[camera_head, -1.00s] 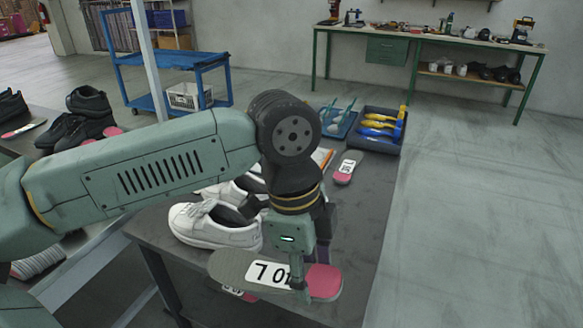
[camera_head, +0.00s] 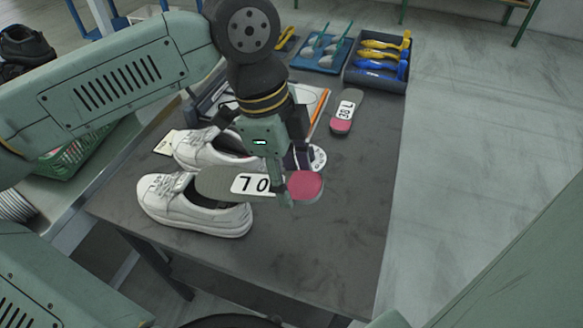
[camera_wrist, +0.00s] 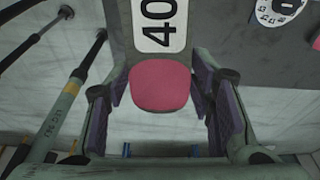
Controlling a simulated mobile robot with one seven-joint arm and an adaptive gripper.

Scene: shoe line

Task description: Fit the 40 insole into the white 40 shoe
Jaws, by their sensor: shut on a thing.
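My gripper (camera_head: 287,186) is shut on the 40 insole (camera_head: 215,182), near its pink heel. The insole is grey with a white label and is held roughly level, toe end to the left. In the wrist view the insole (camera_wrist: 160,88) shows its pink heel between the fingers, with "40" above. Two white shoes stand side by side on the table, toes left. The insole's toe end overlaps the opening of the front white shoe (camera_head: 170,208) in the head view; it appears above it. The rear white shoe (camera_head: 190,150) is partly hidden by my gripper. I cannot read either shoe's size.
Another grey and pink insole (camera_head: 346,112) lies on the dark table (camera_head: 330,235) at right. A blue tray (camera_head: 322,55) and a dark tray (camera_head: 376,75) of tools stand at the back. The table's front right is clear.

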